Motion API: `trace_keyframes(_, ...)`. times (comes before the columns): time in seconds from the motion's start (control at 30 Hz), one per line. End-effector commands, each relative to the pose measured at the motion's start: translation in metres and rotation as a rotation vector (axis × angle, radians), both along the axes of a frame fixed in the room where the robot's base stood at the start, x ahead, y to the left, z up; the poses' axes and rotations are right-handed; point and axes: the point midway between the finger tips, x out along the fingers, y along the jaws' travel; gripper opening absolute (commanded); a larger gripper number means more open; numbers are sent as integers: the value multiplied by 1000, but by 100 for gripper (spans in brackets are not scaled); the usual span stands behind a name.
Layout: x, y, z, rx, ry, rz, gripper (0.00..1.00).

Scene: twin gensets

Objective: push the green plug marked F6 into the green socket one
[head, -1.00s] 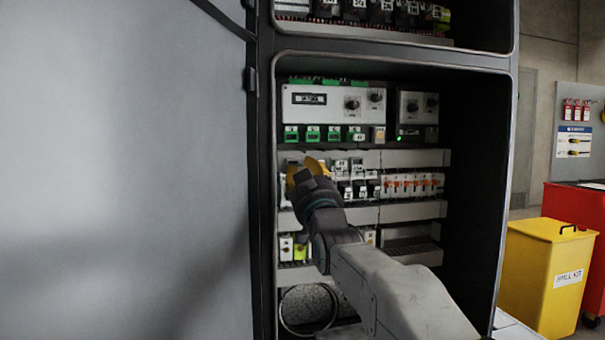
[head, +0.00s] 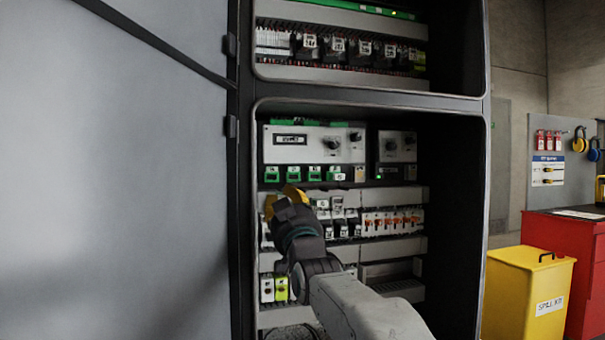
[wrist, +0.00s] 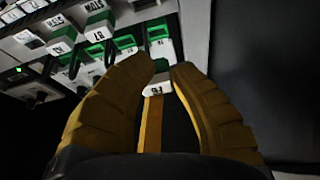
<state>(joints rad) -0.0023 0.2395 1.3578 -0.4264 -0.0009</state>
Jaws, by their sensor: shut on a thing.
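My gripper (head: 283,199) is just below the left end of the row of green sockets in the open cabinet. In the wrist view its two yellow fingers (wrist: 166,76) are shut on a small plug (wrist: 158,89) with a white face. The plug's marking looks like F6 but is blurred. In the head view my gripper hides the plug. The leftmost green socket (head: 271,175) also shows in the wrist view (wrist: 161,38), just beyond the fingertips. The plug looks apart from it. I cannot read which socket is marked one.
More green sockets (head: 314,174) sit to the right under a grey panel with knobs (head: 313,145). A row of orange-lever breakers (head: 392,222) lies lower right. The cabinet's side wall (head: 245,200) is close on the left. A yellow spill kit bin (head: 525,295) stands outside, right.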

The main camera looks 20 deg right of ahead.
Motion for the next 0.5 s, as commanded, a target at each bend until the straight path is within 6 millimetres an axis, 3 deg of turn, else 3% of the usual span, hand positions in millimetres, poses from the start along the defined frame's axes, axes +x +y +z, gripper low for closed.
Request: trace_keyframes(0.5, 0, 2, 32, -1, -1, 3, 0)
